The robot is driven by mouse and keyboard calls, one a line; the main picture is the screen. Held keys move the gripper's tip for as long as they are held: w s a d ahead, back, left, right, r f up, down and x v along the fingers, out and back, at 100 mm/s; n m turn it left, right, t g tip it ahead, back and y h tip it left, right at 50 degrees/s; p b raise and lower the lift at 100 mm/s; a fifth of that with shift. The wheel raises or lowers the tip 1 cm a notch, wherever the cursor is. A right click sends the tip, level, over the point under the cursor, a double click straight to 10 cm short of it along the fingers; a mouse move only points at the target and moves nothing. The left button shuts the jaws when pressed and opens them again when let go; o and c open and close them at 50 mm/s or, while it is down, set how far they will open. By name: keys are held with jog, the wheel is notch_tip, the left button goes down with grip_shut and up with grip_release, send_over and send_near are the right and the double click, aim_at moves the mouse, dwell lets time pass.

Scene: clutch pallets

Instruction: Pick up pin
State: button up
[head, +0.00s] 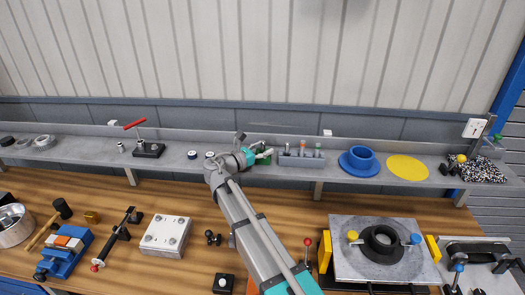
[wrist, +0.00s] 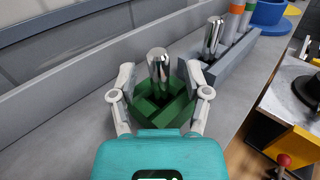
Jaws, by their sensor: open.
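A shiny metal pin (wrist: 158,66) with a rounded top stands upright in a green holder (wrist: 177,108) on the grey shelf, seen in the wrist view. My gripper (wrist: 167,78) is open, with one finger on each side of the pin and a visible gap on both sides. In the head view my gripper (head: 262,154) is over the shelf, beside the green holder (head: 264,156), which is mostly hidden behind it. The pin cannot be made out clearly there.
A grey rack (head: 301,160) with several pins stands just right of the green holder. Further right are a blue flanged part (head: 358,167) and a yellow disc (head: 408,168). A grey wall (wrist: 75,75) runs behind the shelf. The shelf (head: 80,152) has free room at left.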

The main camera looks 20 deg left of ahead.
grip_shut()
jog(key=shift+r, duration=0.2)
dwell(0.6)
jog(key=shift+r+p, duration=0.75)
jog(key=shift+p, duration=0.25)
jog(key=s+a+r+p, duration=0.4)
jog(key=s+r+p, duration=0.7)
jog(key=s, duration=0.2)
jog(key=shift+s, duration=0.25)
